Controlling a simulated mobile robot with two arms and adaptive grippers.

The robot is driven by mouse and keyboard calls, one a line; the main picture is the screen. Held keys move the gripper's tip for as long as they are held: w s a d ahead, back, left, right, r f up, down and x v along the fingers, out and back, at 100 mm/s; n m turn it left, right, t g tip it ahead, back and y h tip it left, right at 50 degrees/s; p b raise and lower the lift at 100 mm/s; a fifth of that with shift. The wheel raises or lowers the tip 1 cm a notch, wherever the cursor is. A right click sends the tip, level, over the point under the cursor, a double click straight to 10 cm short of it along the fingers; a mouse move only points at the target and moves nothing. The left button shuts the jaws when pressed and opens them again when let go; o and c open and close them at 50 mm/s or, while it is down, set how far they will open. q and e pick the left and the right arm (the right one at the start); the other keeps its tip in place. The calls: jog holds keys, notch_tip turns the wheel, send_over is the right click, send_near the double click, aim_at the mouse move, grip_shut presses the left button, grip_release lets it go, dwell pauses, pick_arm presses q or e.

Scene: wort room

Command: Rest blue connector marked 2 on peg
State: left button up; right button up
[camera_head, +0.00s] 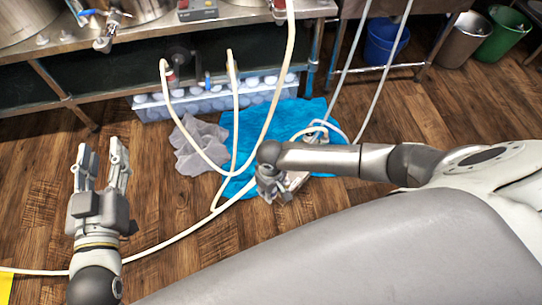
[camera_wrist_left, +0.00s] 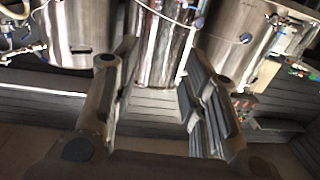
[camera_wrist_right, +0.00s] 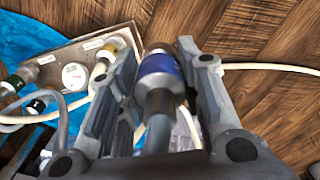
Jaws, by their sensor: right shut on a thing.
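In the right wrist view a connector with a blue band (camera_wrist_right: 160,72) and metal ends sits between the fingers of my right gripper (camera_wrist_right: 155,65), which is shut on it. A grey hose runs from it toward the camera. No number on it is readable. In the head view my right gripper (camera_head: 272,186) is low over the floor beside the blue cloth, and the connector is hard to make out there. I cannot pick out a peg for certain. My left gripper (camera_head: 103,158) is open and empty at the left, its fingers pointing toward the steel tanks (camera_wrist_left: 155,45).
White hoses (camera_head: 236,110) loop over the blue cloth (camera_head: 240,135) and grey cloth (camera_head: 197,145). Bottles (camera_head: 215,97) stand under the bench. Buckets (camera_head: 385,42) stand back right.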

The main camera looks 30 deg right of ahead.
jog(key=shift+r+p, duration=0.7)
jog(key=shift+p, duration=0.1)
jog(key=shift+r, duration=0.15)
jog(key=shift+r+p, duration=0.25)
jog(key=shift+p, duration=0.25)
jog(key=shift+r+p, duration=0.2)
jog(key=shift+p, duration=0.1)
pick_arm(q)
jog(key=s+a+f+g+y, duration=0.1)
jog(key=s+a+f+g, duration=0.1)
jog(key=s+f+g, duration=0.2)
jog(key=s+a+f+g+y, duration=0.1)
jog(key=s+f+g, duration=0.3)
jog(key=f, duration=0.4)
jog(key=shift+a+f+n+g, duration=0.3)
jog(key=shift+a+g, duration=0.1)
jog(key=shift+a, duration=0.05)
jog(key=shift+w+r, duration=0.1)
jog(key=shift+w, duration=0.15)
